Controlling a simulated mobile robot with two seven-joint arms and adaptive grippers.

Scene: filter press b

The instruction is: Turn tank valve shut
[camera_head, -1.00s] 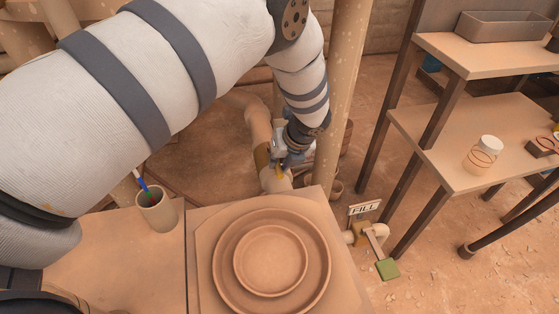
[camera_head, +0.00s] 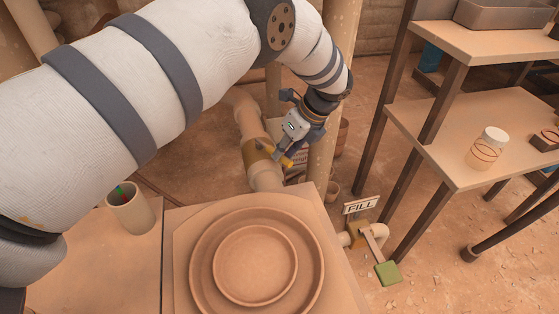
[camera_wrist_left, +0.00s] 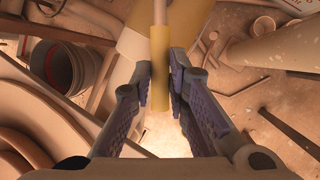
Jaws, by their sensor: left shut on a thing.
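The tank valve (camera_head: 257,150) is a brass-coloured body on the thick tan pipe behind the table. Its yellow lever (camera_head: 287,162) sticks out to the lower right of the body. My left gripper (camera_head: 280,152) reaches down to the lever from above. In the left wrist view the yellow lever (camera_wrist_left: 160,45) runs between the two dark fingers of my left gripper (camera_wrist_left: 160,82), which are shut on it. Part of the valve is hidden behind the gripper in the head view. My right gripper is not in view.
A tan table with round stacked dishes (camera_head: 205,265) stands in front, with a cup (camera_head: 131,215) at its left. A second valve with a green-ended lever (camera_head: 387,272) sits by the FILL sign (camera_head: 361,204). An upright post (camera_head: 322,150) stands close beside my left wrist. Shelves (camera_head: 440,150) stand right.

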